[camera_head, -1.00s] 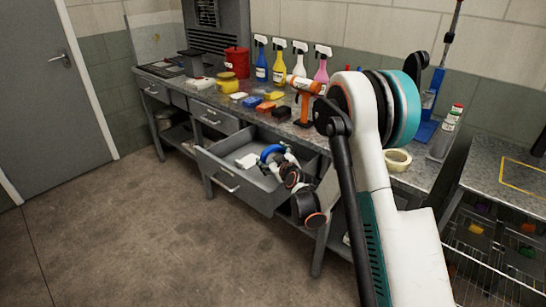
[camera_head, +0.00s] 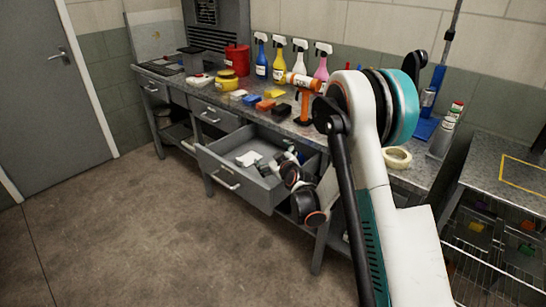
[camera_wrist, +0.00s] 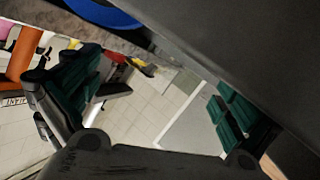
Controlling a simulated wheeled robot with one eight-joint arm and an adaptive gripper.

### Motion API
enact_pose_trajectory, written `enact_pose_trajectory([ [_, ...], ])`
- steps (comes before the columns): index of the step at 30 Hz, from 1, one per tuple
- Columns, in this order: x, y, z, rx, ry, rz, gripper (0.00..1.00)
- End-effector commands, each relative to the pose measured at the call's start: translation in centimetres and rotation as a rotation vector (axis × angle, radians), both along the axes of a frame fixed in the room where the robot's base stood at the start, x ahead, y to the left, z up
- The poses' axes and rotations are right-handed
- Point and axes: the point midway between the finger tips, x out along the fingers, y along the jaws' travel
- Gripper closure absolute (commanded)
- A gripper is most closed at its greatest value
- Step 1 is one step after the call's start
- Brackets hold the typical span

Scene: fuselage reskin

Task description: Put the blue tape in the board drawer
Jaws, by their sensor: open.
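The open drawer (camera_head: 232,179) under the workbench is pulled out, with a white item (camera_head: 249,158) inside. My gripper (camera_head: 283,159) is at the drawer's right part, partly hidden by my own arm. In the wrist view my gripper (camera_wrist: 160,97) has its dark green finger pads wide apart, with nothing between them. A blue curved rim, apparently the blue tape (camera_wrist: 103,11), shows at the top of the wrist view, apart from the pads. The tape does not show in the head view now. I cannot tell exactly how it rests.
The bench top (camera_head: 345,150) holds spray bottles, an orange-handled tool (camera_head: 303,101), coloured blocks and a red container (camera_head: 237,59). A cream tape roll (camera_head: 397,158) lies at its right. A wire rack (camera_head: 490,245) stands at right. The floor before the drawer is clear.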

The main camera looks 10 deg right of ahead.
Motion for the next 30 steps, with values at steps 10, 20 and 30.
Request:
enact_pose_trajectory([
  [10,-5.3,-0.7,2.6,0.001,0.0,-0.001,0.0],
  [20,-10.5,-1.3,3.3,0.0,0.0,0.0,0.0],
  [30,-11.6,-1.4,3.8,0.0,0.0,0.0,0.0],
])
